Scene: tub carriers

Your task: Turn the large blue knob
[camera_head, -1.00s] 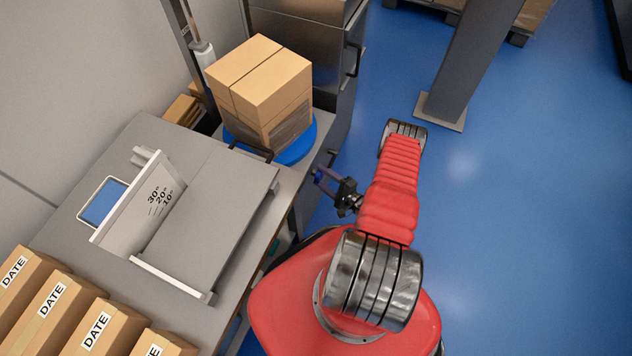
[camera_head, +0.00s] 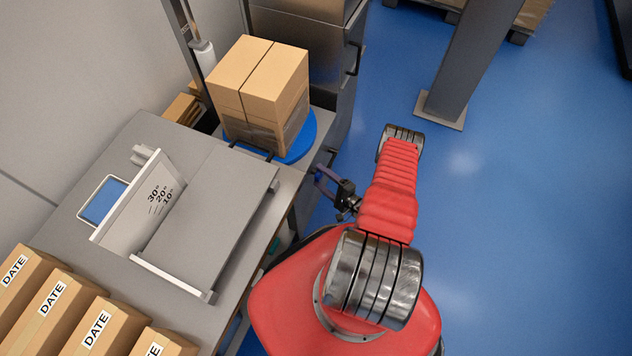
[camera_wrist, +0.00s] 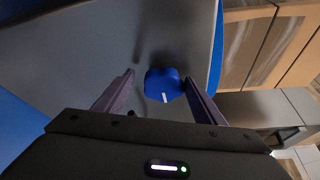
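The large blue knob (camera_wrist: 161,86) shows in the wrist view on a grey panel, with a white mark on its lower edge. My gripper (camera_wrist: 160,76) is open, one finger on each side of the knob; a gap shows on the left, and contact on the right cannot be told. In the head view my gripper (camera_head: 322,176) is beside the bench's right edge, below the blue turntable (camera_head: 306,133); I cannot make out the knob there. A taped cardboard box (camera_head: 262,88) stands on the turntable.
A grey bench machine (camera_head: 215,200) with an angle scale stands left of my arm. Several boxes marked DATE (camera_head: 50,305) lie at lower left. A metal cabinet (camera_head: 325,65) stands behind the turntable. A grey post (camera_head: 470,60) rises at right; blue floor around it is open.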

